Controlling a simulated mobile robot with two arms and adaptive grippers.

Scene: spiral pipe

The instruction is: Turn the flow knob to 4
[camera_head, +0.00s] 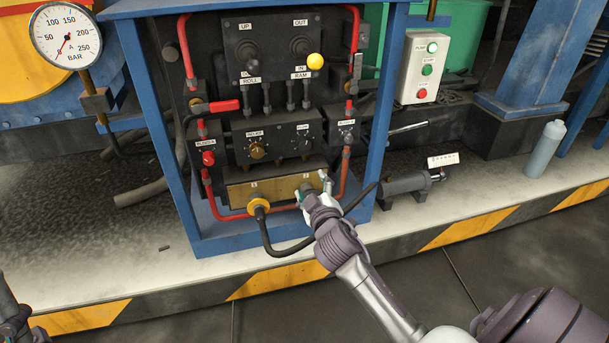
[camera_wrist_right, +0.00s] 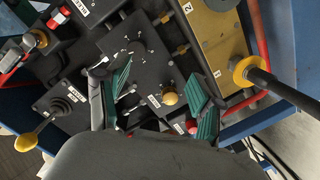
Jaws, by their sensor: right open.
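The flow knob (camera_head: 303,144) is a small dark knob on the right of the black control box, under the FLOW label. The relief knob (camera_head: 257,151), brass coloured, sits to its left. My right gripper (camera_head: 313,184) is in front of the brass block, below the flow knob in the picture. In the right wrist view, my right gripper (camera_wrist_right: 160,76) is open and empty, its green-padded fingers apart. A brass knob (camera_wrist_right: 170,98) shows between them. Dial marks stand beyond it, but the flow knob's setting is unreadable. Part of my left gripper (camera_head: 14,322) shows at the lower left, its jaws unclear.
A yellow-collared plug (camera_head: 258,203) with a black cable is in the brass block's left port. A blue frame (camera_head: 160,110) and red pipes (camera_head: 343,175) surround the panel. Two joysticks (camera_head: 299,46) stand above it. The striped ledge (camera_head: 450,235) in front is mostly bare.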

